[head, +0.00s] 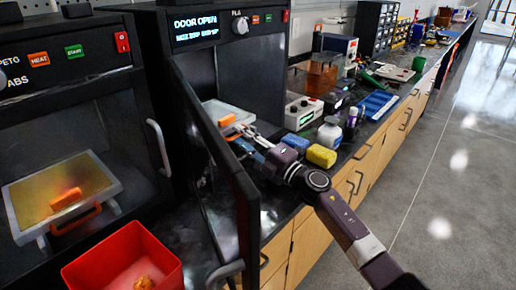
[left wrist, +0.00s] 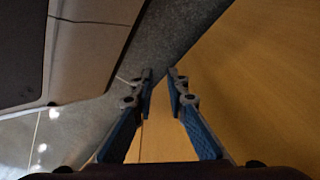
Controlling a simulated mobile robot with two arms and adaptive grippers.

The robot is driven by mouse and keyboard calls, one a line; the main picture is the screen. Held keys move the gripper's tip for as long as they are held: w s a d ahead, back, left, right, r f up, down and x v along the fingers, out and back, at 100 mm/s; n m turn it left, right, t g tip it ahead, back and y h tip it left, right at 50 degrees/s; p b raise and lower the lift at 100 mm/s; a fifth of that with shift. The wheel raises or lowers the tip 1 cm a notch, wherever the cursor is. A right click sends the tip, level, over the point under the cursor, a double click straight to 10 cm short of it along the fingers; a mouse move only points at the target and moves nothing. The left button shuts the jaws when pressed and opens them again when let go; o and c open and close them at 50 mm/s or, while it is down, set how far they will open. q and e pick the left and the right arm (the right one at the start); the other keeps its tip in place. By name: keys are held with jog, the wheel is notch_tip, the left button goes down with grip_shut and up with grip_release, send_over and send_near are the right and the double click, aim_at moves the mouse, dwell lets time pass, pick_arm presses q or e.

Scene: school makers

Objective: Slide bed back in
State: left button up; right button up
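The right-hand printer (head: 240,75) has its dark door (head: 222,170) swung open, and its display reads "DOOR OPEN". Its light grey bed (head: 228,111) shows past the door's edge, with an orange part (head: 227,120) at its front. My right gripper (head: 243,132) is at the front of this bed, partly hidden by the door; whether it touches the bed or is shut on it cannot be told. My left gripper (left wrist: 160,72) shows only in the left wrist view, with its fingers apart and nothing between them, near a wooden panel.
The left printer's bed (head: 25,206) carries an orange piece (head: 66,198). A red bin (head: 120,262) stands in front. A yellow sponge (head: 321,156), a white bottle (head: 329,134) and a blue tray (head: 374,105) are on the counter to the right. The floor (head: 440,190) beside is clear.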

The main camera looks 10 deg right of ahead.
jog(key=v, duration=1)
jog(key=shift+s+d, duration=0.1)
jog(key=shift+s, duration=0.1)
